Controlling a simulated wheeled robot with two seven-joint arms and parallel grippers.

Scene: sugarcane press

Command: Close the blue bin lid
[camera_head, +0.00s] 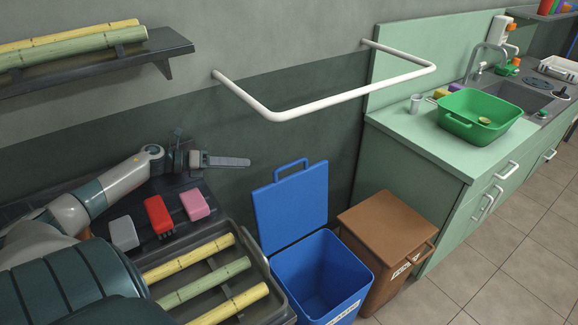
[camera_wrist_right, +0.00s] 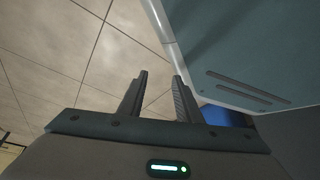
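The blue bin (camera_head: 352,283) stands on the floor at the lower middle of the head view, its dark inside showing. Its blue lid (camera_head: 291,207) is open, standing upright at the back against the wall, with a loop handle on its top edge. My left gripper (camera_head: 222,160) is left of the lid, in front of the wall and apart from the lid. Its finger spacing is unclear from this angle. My right gripper (camera_wrist_right: 158,88) shows in the right wrist view with two dark fingers apart and nothing between them. A blue patch (camera_wrist_right: 222,115) shows partly behind it; I cannot tell what it is.
A brown lidded bin (camera_head: 385,228) stands right of the blue bin. A dark tray (camera_head: 258,262) with cane stalks is at its left. A white wall rail (camera_head: 330,101) juts out above the lid. A green counter (camera_head: 430,135) stands further right. Tiled floor is free at lower right.

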